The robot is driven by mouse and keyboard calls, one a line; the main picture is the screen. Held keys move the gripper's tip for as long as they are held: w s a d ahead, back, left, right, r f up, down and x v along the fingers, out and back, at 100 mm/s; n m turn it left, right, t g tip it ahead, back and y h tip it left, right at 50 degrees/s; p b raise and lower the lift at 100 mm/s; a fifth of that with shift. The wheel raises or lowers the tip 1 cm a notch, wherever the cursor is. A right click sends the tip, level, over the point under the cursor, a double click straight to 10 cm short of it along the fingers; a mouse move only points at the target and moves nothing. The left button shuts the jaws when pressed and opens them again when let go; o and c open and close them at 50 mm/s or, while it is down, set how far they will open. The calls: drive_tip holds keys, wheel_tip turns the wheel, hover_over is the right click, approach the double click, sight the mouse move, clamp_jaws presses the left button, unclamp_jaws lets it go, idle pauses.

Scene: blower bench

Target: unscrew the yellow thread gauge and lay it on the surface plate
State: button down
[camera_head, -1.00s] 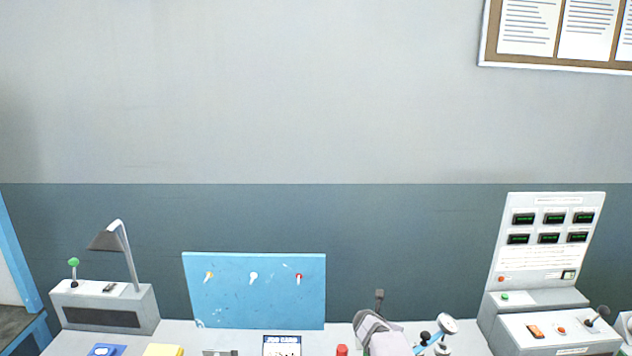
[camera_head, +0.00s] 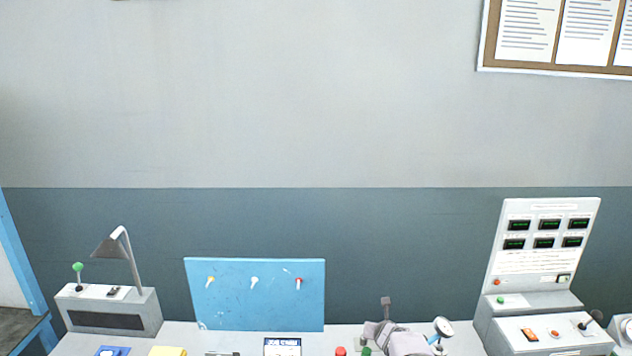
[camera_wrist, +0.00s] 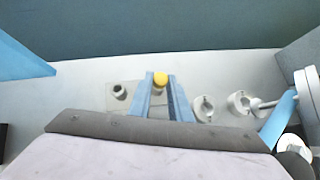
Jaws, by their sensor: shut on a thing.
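The yellow thread gauge (camera_wrist: 160,77) shows in the wrist view as a small round yellow top between the two blue fingers. My gripper (camera_wrist: 161,86) is shut on it. The fingers hide its lower part, so I cannot tell whether its thread is still engaged. A flat grey plate (camera_wrist: 113,104) lies under and beside the fingers, with a short grey hollow cylinder (camera_wrist: 119,91) on its left part. I cannot tell whether this is the surface plate. In the head view my gripper and the gauge cannot be made out.
Right of the fingers stand grey ring-like fittings (camera_wrist: 204,108) and a blue-handled part (camera_wrist: 280,118). In the head view, a blue board (camera_head: 255,295), a job card (camera_head: 283,347), a red-topped item (camera_head: 341,351), a lamp (camera_head: 112,247) and a control console (camera_head: 540,265) line the bench.

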drive_tip(key=shift+a+n+y+p, duration=0.5)
drive_tip(key=shift+n+p, duration=0.1)
drive_tip(key=shift+p, duration=0.45)
drive_tip(key=c, duration=1.9)
unclamp_jaws()
drive_tip(key=shift+w, duration=0.1)
drive_tip(key=shift+d, duration=0.1)
drive_tip(key=shift+f+m+h+b, duration=0.15)
drive_tip(key=shift+m+h+b, duration=0.15)
drive_tip(key=shift+m+h, duration=0.15)
drive_tip(key=shift+m+b, duration=0.35)
drive_tip(key=shift+b, duration=0.05)
drive_tip(key=m+h+b, duration=0.1)
drive_tip(key=b, duration=0.2)
drive_tip(key=shift+m+g+h, duration=0.3)
drive_tip(key=shift+m+h, duration=0.05)
drive_tip(key=shift+m, duration=0.05)
drive_tip(key=shift+d+m+g+h+b, duration=0.1)
drive_tip(key=shift+m+g+h+b, duration=0.35)
drive_tip(key=shift+b, duration=0.65)
